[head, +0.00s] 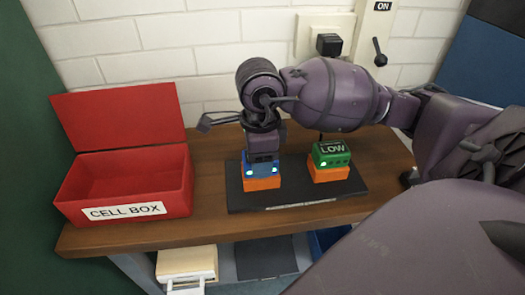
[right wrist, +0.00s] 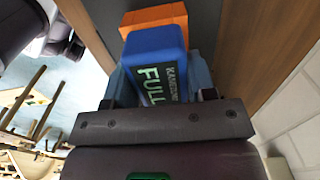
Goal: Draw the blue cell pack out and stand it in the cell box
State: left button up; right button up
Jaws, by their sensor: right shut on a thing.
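The blue cell pack (head: 260,169) is upright at the left orange dock (head: 262,183); I cannot tell whether it is fully seated. The right wrist view shows the blue pack (right wrist: 155,50) marked FULL, with the orange dock (right wrist: 152,16) beyond it. My right gripper (head: 262,157) points down from above and is shut on the blue pack; its fingers (right wrist: 160,85) lie along the pack's two sides. The red cell box (head: 150,197) stands at the left of the bench, lid up, and its visible inside looks empty. My left gripper is not in view.
A green pack (head: 331,154) marked LOW sits in the right orange dock (head: 330,174) on the same dark base plate (head: 285,198). The wooden bench (head: 212,170) is clear between the box and the plate. A white brick wall (head: 200,90) with a switch panel stands behind.

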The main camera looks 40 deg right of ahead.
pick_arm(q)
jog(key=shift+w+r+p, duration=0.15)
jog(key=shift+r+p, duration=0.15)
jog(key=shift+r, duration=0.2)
pick_arm(e)
jog(key=shift+r, duration=0.75)
jog(key=shift+r+p, duration=0.55)
jog(key=shift+r, duration=0.6)
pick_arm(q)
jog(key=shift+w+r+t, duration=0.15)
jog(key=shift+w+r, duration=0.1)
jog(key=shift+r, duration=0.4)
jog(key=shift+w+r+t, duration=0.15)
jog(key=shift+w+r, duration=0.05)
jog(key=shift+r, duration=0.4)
pick_arm(e)
jog(key=shift+r, duration=0.55)
